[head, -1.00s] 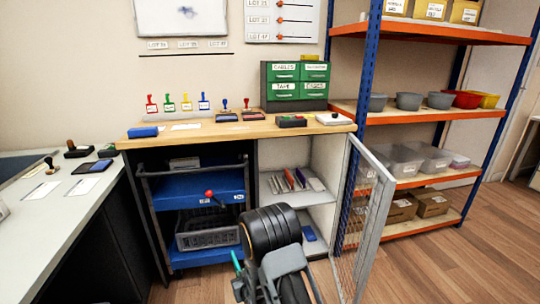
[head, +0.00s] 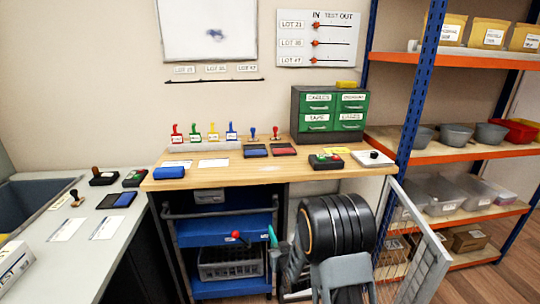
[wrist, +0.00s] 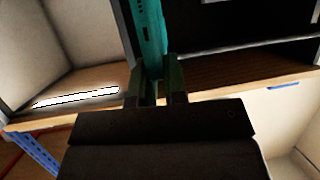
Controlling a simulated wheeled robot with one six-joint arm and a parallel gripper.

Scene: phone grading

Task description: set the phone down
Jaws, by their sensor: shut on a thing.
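The phone (wrist: 150,35) is a thin teal slab, seen nearly edge-on in the wrist view with small dark marks on it. My gripper (wrist: 160,90) is shut on it, one finger on each side. In the head view only a small teal piece of the phone (head: 272,236) shows left of my dark arm, in front of the bench. My arm hides most of the gripper there. The phone appears held in the air; I cannot see it touching any surface.
The wooden bench (head: 245,171) carries stamps, ink pads, cards and a green drawer unit (head: 330,114). Its front middle is fairly clear. A mesh door (head: 418,245) stands open at right. A blue trolley (head: 222,228) sits below the bench. A grey counter (head: 95,255) is at left.

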